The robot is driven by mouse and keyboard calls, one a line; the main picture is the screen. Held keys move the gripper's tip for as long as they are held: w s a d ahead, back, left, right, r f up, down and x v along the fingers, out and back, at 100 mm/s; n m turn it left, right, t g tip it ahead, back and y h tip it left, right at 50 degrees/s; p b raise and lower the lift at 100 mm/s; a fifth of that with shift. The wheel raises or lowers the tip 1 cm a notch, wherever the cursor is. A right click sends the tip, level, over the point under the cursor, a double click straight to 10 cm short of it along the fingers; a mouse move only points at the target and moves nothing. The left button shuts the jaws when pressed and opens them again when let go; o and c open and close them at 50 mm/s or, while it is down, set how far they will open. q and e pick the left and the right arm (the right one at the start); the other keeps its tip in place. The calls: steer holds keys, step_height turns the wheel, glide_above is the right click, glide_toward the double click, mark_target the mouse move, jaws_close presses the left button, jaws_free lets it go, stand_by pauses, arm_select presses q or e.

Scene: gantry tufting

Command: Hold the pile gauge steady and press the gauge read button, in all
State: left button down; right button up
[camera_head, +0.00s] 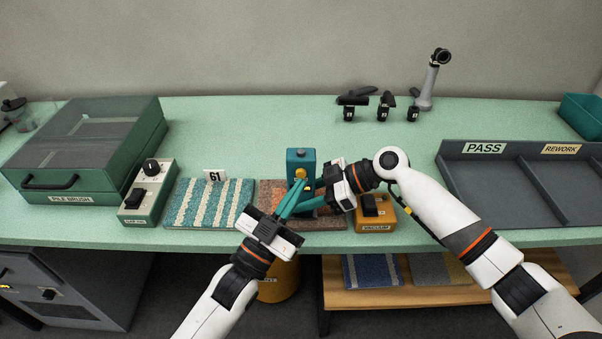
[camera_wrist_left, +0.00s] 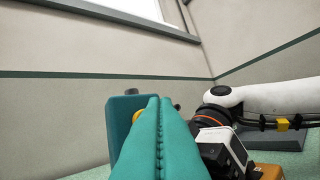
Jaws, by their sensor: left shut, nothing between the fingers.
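The pile gauge (camera_head: 301,162) is a blue-teal upright box with a yellow button (camera_head: 300,174) on its front. It stands on the brown carpet sample at the bench middle. My left gripper (camera_head: 299,187) is shut and empty, its teal fingertips just in front of the gauge near the button. In the left wrist view the closed fingers (camera_wrist_left: 160,105) cover part of the gauge (camera_wrist_left: 122,108); contact with the button cannot be told. My right gripper (camera_head: 312,201) reaches the gauge from the right, with a finger across its lower front. Its other finger is mostly hidden, so its grip is unclear.
A striped carpet sample (camera_head: 209,205) lies left of the gauge, beside a switch box (camera_head: 148,190) and the pile brush case (camera_head: 68,184). An orange vacuum switch box (camera_head: 376,223) sits close under my right gripper. The PASS/REWORK tray (camera_head: 497,180) is at the right.

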arm_select(q)
steer(key=shift+w, duration=0.15)
steer(key=shift+w, duration=0.3)
steer(key=shift+w, duration=0.45)
stand_by(0.9)
steer(key=shift+s, duration=0.9)
steer(key=s, duration=0.5)
stand_by(0.4)
stand_by(0.5)
